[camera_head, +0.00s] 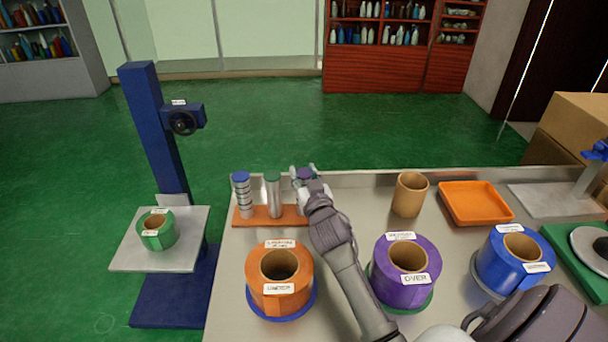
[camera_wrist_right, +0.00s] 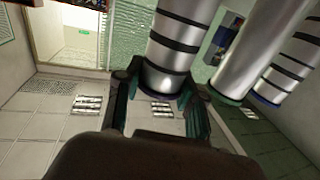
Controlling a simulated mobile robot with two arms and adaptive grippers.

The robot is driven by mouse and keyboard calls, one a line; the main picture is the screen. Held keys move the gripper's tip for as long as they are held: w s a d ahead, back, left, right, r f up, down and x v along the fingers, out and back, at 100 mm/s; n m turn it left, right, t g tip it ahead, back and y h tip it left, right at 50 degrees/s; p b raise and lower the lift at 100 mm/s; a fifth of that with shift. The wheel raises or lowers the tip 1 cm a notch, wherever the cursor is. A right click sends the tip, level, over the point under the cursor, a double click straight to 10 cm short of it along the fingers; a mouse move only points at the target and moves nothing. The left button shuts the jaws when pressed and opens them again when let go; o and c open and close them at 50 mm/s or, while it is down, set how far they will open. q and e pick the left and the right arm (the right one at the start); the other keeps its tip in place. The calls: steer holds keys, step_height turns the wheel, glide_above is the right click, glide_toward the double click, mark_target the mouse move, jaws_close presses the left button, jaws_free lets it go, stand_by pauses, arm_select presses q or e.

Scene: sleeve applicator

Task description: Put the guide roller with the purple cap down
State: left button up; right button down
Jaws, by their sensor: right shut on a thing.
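My right gripper (camera_head: 305,180) is shut on a guide roller with a purple cap (camera_head: 305,173), over the right end of the orange stand (camera_head: 246,220). In the right wrist view the fingers (camera_wrist_right: 163,95) close around the capped end of this silver, black-banded roller (camera_wrist_right: 178,45). The arm hides its lower end in the head view, so I cannot tell whether it touches the stand. A plain silver roller with a green cap (camera_head: 273,196) stands upright in the middle, and a banded roller with a blue-purple cap (camera_head: 243,197) at the left. My left gripper is not in view.
On the steel table stand an orange roll (camera_head: 262,295), a purple roll (camera_head: 390,285), a blue roll (camera_head: 495,265), a cardboard tube (camera_head: 410,195) and an orange tray (camera_head: 475,202). A blue applicator post (camera_head: 150,130) with a green roll (camera_head: 157,232) stands left of the table.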

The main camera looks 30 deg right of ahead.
steer(key=c, duration=0.7)
jaws_free()
steer(key=shift+f, duration=0.1)
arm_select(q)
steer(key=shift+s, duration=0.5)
arm_select(e)
steer(key=shift+s, duration=0.1)
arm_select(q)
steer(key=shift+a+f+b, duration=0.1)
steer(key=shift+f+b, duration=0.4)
arm_select(e)
steer(key=v, duration=1.2)
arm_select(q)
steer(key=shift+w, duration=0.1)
